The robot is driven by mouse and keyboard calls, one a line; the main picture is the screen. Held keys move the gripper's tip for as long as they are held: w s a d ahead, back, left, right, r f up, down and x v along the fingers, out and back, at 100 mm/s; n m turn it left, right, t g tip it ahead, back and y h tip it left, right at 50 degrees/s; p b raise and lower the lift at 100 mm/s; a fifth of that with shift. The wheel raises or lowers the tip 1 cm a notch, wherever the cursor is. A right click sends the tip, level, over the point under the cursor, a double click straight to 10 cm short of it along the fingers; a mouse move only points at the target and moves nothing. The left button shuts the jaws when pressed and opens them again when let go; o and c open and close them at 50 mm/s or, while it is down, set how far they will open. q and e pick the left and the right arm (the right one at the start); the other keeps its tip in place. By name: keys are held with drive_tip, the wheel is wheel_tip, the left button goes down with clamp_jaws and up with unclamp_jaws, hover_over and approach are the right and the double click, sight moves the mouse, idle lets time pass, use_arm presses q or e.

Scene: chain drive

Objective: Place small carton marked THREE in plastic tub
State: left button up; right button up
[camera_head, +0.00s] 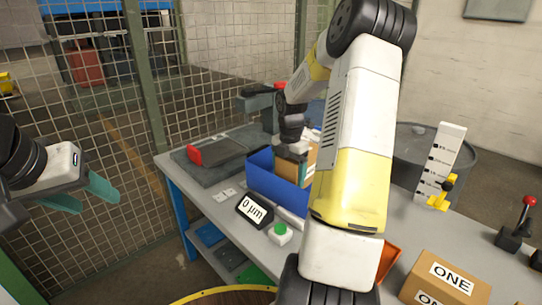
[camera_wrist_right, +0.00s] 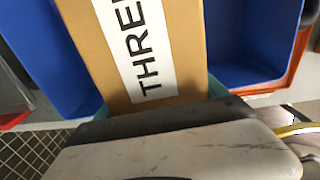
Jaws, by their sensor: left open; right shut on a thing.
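The small carton marked THREE (camera_wrist_right: 188,45) is brown cardboard with a white label. My right gripper (camera_wrist_right: 160,103) is shut on it, with teal fingers at its sides. In the head view the carton (camera_head: 288,171) is at the blue plastic tub (camera_head: 262,184), its lower part hidden behind the tub's near wall. Blue walls of the tub (camera_wrist_right: 255,40) show on both sides of the carton in the wrist view. I cannot tell whether the carton touches the tub's floor. My left gripper (camera_head: 92,198) is open and empty, left of the table.
A carton marked ONE (camera_head: 447,280) stands at the front right, beside an orange bin (camera_head: 391,262). A gauge display (camera_head: 254,210) and a green button box (camera_head: 280,234) lie before the tub. My right arm hides much of the table's middle.

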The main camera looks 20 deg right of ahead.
drive_tip(key=shift+f, duration=2.65)
drive_tip(key=shift+f, duration=0.1)
drive_tip(key=o, duration=2)
drive_tip(key=shift+f, duration=0.1)
